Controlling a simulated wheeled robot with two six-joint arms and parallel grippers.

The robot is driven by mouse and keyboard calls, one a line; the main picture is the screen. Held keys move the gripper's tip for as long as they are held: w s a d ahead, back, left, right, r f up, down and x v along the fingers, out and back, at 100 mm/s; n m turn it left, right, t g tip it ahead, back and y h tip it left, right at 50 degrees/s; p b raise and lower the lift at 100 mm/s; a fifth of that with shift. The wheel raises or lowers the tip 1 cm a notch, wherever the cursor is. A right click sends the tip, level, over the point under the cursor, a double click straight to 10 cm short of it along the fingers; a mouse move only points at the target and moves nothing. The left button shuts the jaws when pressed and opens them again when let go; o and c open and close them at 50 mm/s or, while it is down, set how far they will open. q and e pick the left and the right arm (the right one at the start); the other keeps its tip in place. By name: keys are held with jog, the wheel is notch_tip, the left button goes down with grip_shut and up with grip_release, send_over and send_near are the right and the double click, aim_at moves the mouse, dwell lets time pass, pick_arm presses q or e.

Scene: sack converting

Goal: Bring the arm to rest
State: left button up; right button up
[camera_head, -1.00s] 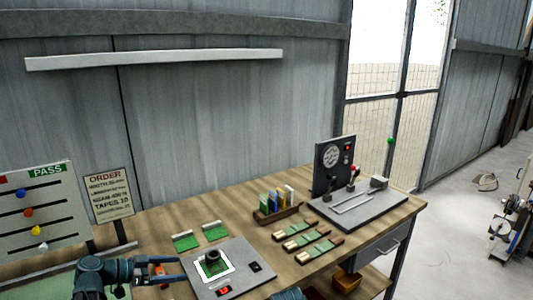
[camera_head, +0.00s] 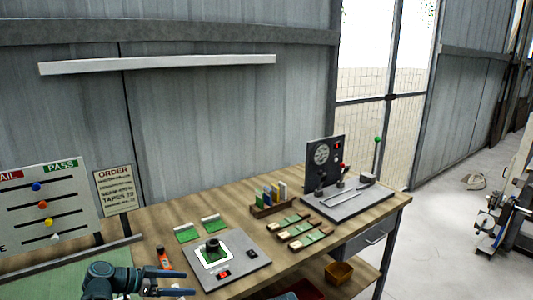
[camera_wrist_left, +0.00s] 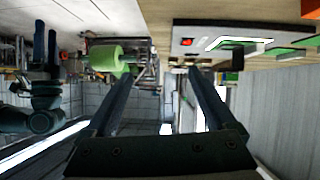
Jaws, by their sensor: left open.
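My left gripper (camera_head: 182,291) is low in the head view, at the front of the wooden workbench (camera_head: 160,225). It is left of and in front of the grey plate (camera_head: 240,272), apart from it. In the left wrist view its two fingers (camera_wrist_left: 172,72) stand apart with nothing between them. A dark stamp-like block (camera_head: 212,246) stands on the white and green square of the plate. Dark arm parts with two prongs show at the left of the left wrist view. I cannot tell the state of any jaws there.
An orange-topped item (camera_head: 163,258) lies near my left gripper. Two green pieces (camera_head: 187,234), a small rack (camera_head: 268,208), green strips (camera_head: 304,234) and a lever panel (camera_head: 347,203) stand on the bench. The PASS board (camera_head: 40,205) and order sign (camera_head: 117,190) stand at left.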

pick_arm(q)
jog(key=s+d+f+n+g+y+p, duration=0.1)
jog(key=s+d+f+n+g+y, duration=0.2)
jog(key=s+d+y, duration=0.3)
jog(key=s+d+f+n+g+y+p, duration=0.2)
jog(key=s+d+y, duration=0.4)
jog(key=s+d, duration=0.5)
jog(key=shift+d+f+n+g, duration=0.6)
jog(key=shift+d+f+n, duration=0.3)
jog(key=shift+f, duration=0.5)
jog(key=shift+s, duration=0.1)
